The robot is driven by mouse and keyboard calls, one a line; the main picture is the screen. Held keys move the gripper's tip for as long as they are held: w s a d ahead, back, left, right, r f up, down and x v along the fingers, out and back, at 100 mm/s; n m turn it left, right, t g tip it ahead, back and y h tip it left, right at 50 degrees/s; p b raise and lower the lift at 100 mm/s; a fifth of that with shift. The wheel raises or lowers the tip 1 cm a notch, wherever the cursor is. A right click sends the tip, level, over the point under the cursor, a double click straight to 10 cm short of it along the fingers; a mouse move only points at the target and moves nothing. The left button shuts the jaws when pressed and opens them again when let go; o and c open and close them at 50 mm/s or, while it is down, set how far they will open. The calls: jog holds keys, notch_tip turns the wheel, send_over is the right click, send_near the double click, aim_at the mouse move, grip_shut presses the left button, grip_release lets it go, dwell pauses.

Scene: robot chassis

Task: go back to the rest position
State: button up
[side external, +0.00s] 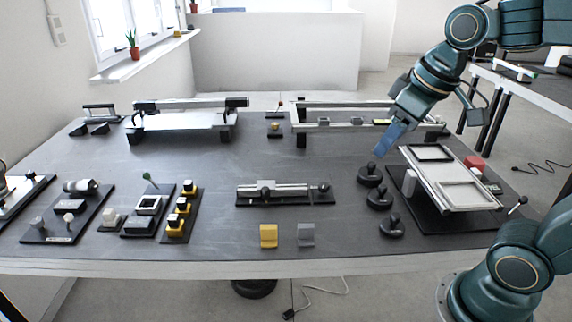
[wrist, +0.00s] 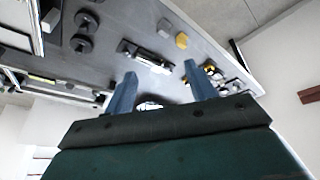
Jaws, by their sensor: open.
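My gripper (side external: 388,139) is above the right part of the dark table (side external: 240,218) in the side external view, its blue fingers pointing down and to the left. In the wrist view my gripper (wrist: 165,85) shows two blue fingers spread apart with nothing between them. Below it stand several black knobbed pieces, one of them a near black knob (side external: 391,226). Whether the fingertips are close to the farthest knob is hard to tell.
A tilted frame stand (side external: 455,190) is right of my gripper, and a long rail fixture (side external: 350,105) is behind it. A slide fixture (side external: 285,192), a yellow block (side external: 268,235) and a grey block (side external: 306,235) stand mid-table. Bare tabletop lies between the fixtures.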

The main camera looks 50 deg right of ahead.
jog(key=s+a+f+m+t, duration=0.1)
jog(key=s+f, duration=0.1)
jog(key=s, duration=0.5)
jog(key=shift+a+f, duration=0.15)
jog(key=shift+a, duration=0.25)
